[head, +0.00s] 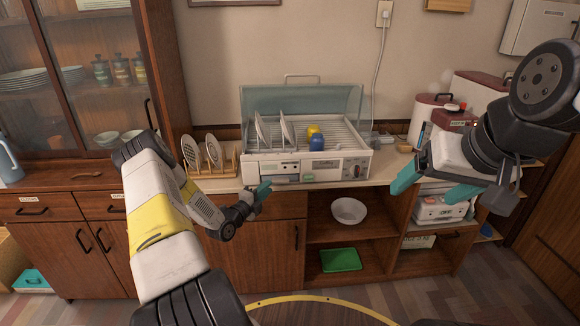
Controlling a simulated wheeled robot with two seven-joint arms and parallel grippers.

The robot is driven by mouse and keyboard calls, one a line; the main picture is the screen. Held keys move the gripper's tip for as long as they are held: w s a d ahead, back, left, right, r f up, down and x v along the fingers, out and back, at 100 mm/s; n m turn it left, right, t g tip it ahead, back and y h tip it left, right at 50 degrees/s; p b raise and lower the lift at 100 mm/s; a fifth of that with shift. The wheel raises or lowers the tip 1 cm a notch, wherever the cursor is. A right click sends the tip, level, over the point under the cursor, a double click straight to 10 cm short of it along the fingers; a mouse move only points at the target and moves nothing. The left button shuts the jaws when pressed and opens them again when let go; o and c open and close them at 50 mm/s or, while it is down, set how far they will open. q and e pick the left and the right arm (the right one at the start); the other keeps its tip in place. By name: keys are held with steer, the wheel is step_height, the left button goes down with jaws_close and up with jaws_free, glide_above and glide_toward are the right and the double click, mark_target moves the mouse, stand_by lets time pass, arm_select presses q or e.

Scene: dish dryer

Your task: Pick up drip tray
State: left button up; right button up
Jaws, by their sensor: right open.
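The white dish dryer (350,170) stands on the counter with its clear lid up. A low grey strip (288,179) shows at the bottom of its front; I cannot tell whether this is the drip tray. My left gripper (261,192), with teal fingertips, is just below and left of that strip, close to the counter's front edge. It is small and seen from behind, so its opening is unclear and no held object shows. My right gripper (435,185) is open and empty, right of the dryer and in front of the counter's right end.
Plates (287,130), a yellow cup (313,130) and a blue cup (317,143) are in the dryer. A wooden rack (213,172) with plates stands left. Below, open shelves hold a white bowl (349,210) and a green tray-like item (340,260). Canisters (427,118) stand at the right.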

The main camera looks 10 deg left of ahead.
mark_target(274, 183)
arm_select(q)
steer(key=x, duration=0.4)
steer(key=shift+w+d, duration=0.2)
steer(key=shift+c, duration=0.2)
jaws_close()
steer(key=shift+r, duration=0.15)
